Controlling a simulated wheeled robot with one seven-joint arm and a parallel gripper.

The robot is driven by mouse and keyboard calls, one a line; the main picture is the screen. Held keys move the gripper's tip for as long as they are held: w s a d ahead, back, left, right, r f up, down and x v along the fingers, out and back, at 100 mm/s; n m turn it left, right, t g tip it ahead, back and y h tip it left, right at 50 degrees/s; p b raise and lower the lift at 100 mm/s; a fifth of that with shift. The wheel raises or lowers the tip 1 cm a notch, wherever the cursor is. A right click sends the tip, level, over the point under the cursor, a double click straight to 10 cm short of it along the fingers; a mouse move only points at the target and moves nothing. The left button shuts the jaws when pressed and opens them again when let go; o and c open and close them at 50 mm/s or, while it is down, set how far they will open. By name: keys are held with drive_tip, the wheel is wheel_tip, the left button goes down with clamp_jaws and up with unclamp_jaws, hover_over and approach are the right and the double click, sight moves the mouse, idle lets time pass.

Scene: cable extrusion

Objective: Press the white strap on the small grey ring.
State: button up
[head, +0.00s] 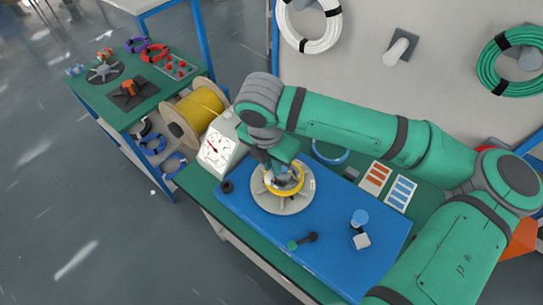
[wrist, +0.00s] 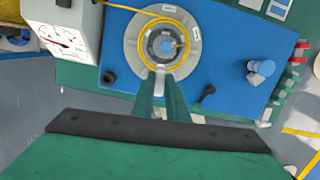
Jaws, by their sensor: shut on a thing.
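A round light-grey disc (wrist: 133,50) lies on the blue mat, with a loop of yellow cable (wrist: 137,27) on it. A smaller grey ring (wrist: 151,44) with a dark centre sits inside the yellow loop. My gripper (wrist: 161,73) reaches over the near edge of the disc, its two green fingers close together. A small pale piece, the white strap (wrist: 160,68), shows between the fingertips beside the ring; whether it touches the ring cannot be told. In the head view my gripper (head: 284,170) hides part of the disc (head: 282,205) and the yellow loop.
A white dial gauge (head: 216,150) stands left of the blue mat (head: 335,235). A yellow cable spool (head: 200,106) stands at the left.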

sight(277, 187)
drive_tip(key=f, duration=0.3)
drive_tip(key=shift+s+d+f, duration=0.2)
drive_tip(key=shift+s+f, duration=0.05)
drive_tip(key=shift+f, duration=0.05)
drive_tip(key=shift+w+a+f, duration=0.1)
drive_tip(key=shift+f, duration=1)
drive_tip(key=shift+w, duration=0.15)
drive_tip(key=shift+f, duration=0.1)
drive_tip(key=shift+w+f, duration=0.15)
drive_tip(key=shift+f, duration=1.3)
drive_tip(key=shift+s+d, duration=0.2)
drive_tip(key=shift+d, duration=0.2)
